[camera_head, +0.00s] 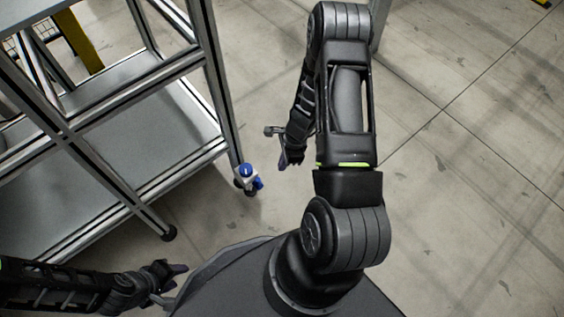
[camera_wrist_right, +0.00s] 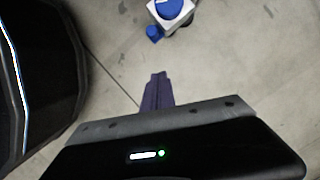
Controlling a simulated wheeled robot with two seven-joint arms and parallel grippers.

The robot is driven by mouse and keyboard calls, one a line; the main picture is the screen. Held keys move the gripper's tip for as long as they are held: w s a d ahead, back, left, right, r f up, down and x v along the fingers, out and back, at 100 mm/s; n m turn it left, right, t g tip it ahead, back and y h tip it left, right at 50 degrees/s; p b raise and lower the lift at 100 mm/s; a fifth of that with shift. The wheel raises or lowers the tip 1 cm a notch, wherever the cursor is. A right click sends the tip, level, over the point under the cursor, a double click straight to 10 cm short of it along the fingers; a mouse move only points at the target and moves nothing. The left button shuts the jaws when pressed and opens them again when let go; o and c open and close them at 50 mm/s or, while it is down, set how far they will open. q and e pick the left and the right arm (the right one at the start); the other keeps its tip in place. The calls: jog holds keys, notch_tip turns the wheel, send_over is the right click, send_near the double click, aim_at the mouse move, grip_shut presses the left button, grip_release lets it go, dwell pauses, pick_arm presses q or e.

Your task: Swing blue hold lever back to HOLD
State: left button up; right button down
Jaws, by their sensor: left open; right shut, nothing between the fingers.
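The blue hold lever (camera_head: 258,183) is a small blue piece on the side of a white block with a round blue top (camera_head: 246,170), by the foot of the rack's near post. In the right wrist view the blue lever (camera_wrist_right: 153,32) sticks out at the lower left of the white block (camera_wrist_right: 184,20), near the top edge. My right gripper (camera_head: 287,162) is shut and empty, to the right of the block and apart from it. Its purple fingers (camera_wrist_right: 157,92) point toward the block. My left gripper (camera_head: 178,275) is open and empty at the lower left. The lever's marking is not readable.
A metal rack (camera_head: 150,125) with grey shelves fills the left side. A yellow post (camera_head: 82,42) stands behind it. The concrete floor (camera_head: 470,190) on the right is clear.

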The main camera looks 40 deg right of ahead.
aim_at(258, 183)
jog(key=w+a+f+b, duration=0.2)
jog(key=a+f+b, duration=0.1)
jog(key=a+f, duration=0.2)
jog(key=shift+w+f, duration=0.35)
jog(key=shift+f, duration=0.5)
